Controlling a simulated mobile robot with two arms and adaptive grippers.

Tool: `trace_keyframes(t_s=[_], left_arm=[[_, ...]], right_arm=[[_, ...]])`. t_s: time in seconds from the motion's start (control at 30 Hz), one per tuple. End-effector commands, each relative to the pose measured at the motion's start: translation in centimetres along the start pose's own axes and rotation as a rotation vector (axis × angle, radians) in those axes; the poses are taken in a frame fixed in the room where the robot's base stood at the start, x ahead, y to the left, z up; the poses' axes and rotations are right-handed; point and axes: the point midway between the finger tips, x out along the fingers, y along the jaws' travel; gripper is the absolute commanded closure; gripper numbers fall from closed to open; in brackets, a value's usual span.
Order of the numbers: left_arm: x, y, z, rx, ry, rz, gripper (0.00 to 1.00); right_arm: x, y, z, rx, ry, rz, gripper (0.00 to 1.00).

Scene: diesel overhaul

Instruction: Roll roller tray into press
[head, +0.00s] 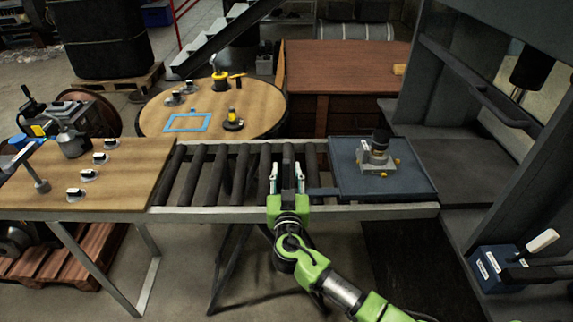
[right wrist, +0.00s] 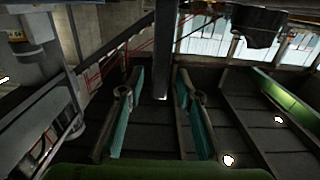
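The roller tray (head: 350,186) is a flat blue-grey tray on the right end of the roller conveyor (head: 215,212), beside the press. A grey metal part with a black cylinder (head: 378,155) and yellow fittings stands on it. A dark bar (head: 322,191) sticks out from the tray's left side. The dark press (head: 460,165) stands at the right, its flat bed next to the tray. My right gripper (head: 287,178) is over the rollers, left of the tray and close to the bar's end. Its two teal fingers (right wrist: 158,105) are apart with nothing held between them. My left gripper is out of view.
A wooden tabletop (head: 110,190) with several small parts adjoins the conveyor at left. A round table (head: 250,122) and a brown cabinet (head: 345,75) stand behind. A blue box with a white-handled lever (head: 505,265) sits at lower right. The rollers left of my gripper are clear.

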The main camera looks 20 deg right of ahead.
Motion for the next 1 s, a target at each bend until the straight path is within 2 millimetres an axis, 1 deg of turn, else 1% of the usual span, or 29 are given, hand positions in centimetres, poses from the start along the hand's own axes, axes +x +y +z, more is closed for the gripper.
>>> trace_keyframes(t_s=[0.03,0.1,0.2,0.47,0.5,0.57,0.6,0.87,1.0], left_arm=[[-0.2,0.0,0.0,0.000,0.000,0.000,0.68],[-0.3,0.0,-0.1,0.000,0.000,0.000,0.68],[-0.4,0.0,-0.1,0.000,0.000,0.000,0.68],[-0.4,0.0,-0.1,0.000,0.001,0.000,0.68],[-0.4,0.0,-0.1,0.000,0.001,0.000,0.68],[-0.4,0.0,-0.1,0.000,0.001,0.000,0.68],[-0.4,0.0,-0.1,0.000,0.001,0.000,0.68],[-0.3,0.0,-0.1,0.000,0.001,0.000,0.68],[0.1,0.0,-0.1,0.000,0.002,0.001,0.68]], right_arm=[[0.6,0.0,-0.1,-0.001,0.000,0.000,0.68],[1.1,0.0,0.0,-0.002,-0.001,0.000,0.68],[1.5,0.0,0.0,0.000,-0.001,0.000,0.68],[1.6,0.0,0.1,0.000,-0.001,0.000,0.68],[1.6,0.0,0.1,0.000,-0.001,0.000,0.73],[1.6,0.0,0.1,0.000,-0.001,0.000,0.89],[1.6,0.0,0.1,0.000,-0.001,0.000,0.99],[1.6,0.2,0.1,0.000,-0.001,0.000,1.00],[1.6,1.3,0.3,-0.002,-0.002,0.002,1.00]])
